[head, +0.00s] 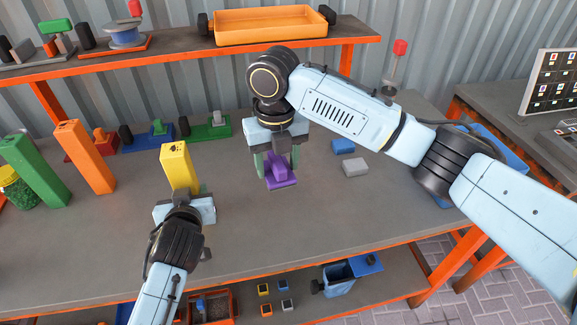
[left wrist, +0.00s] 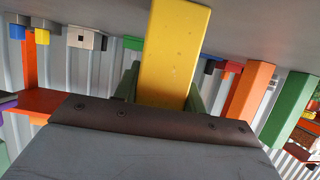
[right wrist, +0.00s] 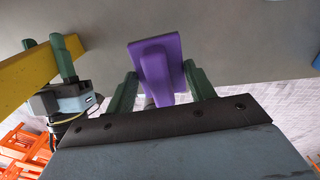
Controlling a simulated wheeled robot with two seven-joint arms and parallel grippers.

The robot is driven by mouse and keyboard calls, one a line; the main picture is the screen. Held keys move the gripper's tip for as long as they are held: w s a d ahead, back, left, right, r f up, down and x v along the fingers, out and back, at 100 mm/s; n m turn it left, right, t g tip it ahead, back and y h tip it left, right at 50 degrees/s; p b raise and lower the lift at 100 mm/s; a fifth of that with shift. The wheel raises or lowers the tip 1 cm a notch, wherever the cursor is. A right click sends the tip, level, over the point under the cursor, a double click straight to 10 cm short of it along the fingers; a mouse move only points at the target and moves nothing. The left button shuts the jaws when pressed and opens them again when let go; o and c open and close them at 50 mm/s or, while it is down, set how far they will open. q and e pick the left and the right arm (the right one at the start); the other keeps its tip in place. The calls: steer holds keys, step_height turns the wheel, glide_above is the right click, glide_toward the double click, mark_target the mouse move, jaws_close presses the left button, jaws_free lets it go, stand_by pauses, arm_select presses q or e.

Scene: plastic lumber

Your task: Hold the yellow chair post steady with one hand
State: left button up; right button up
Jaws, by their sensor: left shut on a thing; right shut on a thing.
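The yellow chair post (head: 179,166) stands upright on the workbench, left of the middle. My left gripper (head: 184,192) is shut on its lower part; in the left wrist view the yellow post (left wrist: 172,50) runs between the green fingers. My right gripper (head: 277,160) points down to the right of the post and is shut on a purple piece (head: 281,179). The purple piece (right wrist: 158,68) shows between the green fingers in the right wrist view; whether it touches the bench is not clear. The yellow post (right wrist: 38,75) shows there too, with the left gripper around it.
Orange (head: 84,157) and green (head: 35,172) posts stand at the left. Red, blue and green fixtures line the bench's back edge. A blue block (head: 343,146) and a grey block (head: 355,167) lie right of the purple piece. The front middle of the bench is clear.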

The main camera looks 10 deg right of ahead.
steer(key=w+a+r, duration=0.2)
steer(key=a+r, duration=0.6)
steer(key=a, duration=0.2)
step_height(320, 180, up, 9)
glide_above(171, 157)
steer(key=shift+w+f, duration=0.1)
steer(key=shift+f, duration=3.05)
steer(key=shift+w+f, duration=0.45)
steer(key=shift+f, duration=0.15)
steer(key=shift+c, duration=0.4)
steer(key=shift+w+f, duration=0.1)
steer(key=shift+w, duration=1.4)
steer(key=shift+s, duration=2.05)
step_height(171, 157, up, 8)
